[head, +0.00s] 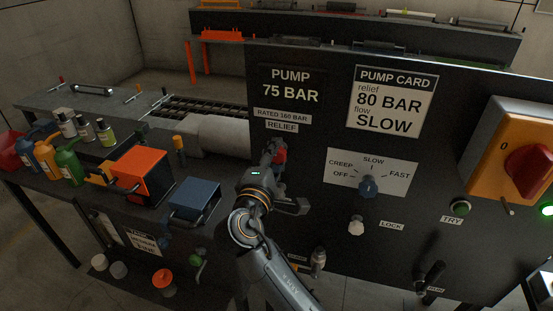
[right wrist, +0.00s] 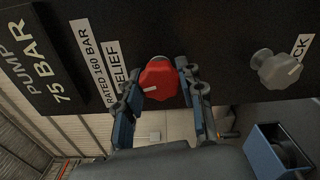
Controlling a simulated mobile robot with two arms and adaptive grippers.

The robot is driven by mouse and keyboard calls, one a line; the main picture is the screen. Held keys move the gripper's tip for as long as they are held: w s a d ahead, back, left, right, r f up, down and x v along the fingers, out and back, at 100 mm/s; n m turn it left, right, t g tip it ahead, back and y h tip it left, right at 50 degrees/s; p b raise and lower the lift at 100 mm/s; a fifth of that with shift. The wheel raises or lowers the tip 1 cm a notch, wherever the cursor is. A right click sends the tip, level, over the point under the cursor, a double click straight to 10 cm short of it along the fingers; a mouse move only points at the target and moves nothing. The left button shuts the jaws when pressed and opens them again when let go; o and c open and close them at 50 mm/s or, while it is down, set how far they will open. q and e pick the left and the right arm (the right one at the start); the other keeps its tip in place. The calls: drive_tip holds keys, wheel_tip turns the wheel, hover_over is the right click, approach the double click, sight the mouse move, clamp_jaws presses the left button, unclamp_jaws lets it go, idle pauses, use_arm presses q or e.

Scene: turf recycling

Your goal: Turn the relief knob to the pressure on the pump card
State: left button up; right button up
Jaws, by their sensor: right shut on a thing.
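The red relief knob (right wrist: 158,80) is on the dark panel (head: 300,220) under the RELIEF label. It also shows in the head view (head: 281,156), partly hidden by my right gripper (head: 274,154). In the right wrist view the fingers stand on both sides of the knob, and the gripper is shut on it. A pale mark shows on the knob's face. The pump display (head: 290,86) reads 75 BAR. The pump card (head: 392,103) reads relief 80 BAR, flow SLOW. My left gripper is not in view.
Bottles and boxes crowd the left bench.

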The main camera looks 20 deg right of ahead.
drive_tip(key=shift+f, duration=0.1)
idle(0.3)
drive_tip(key=o, duration=1.2)
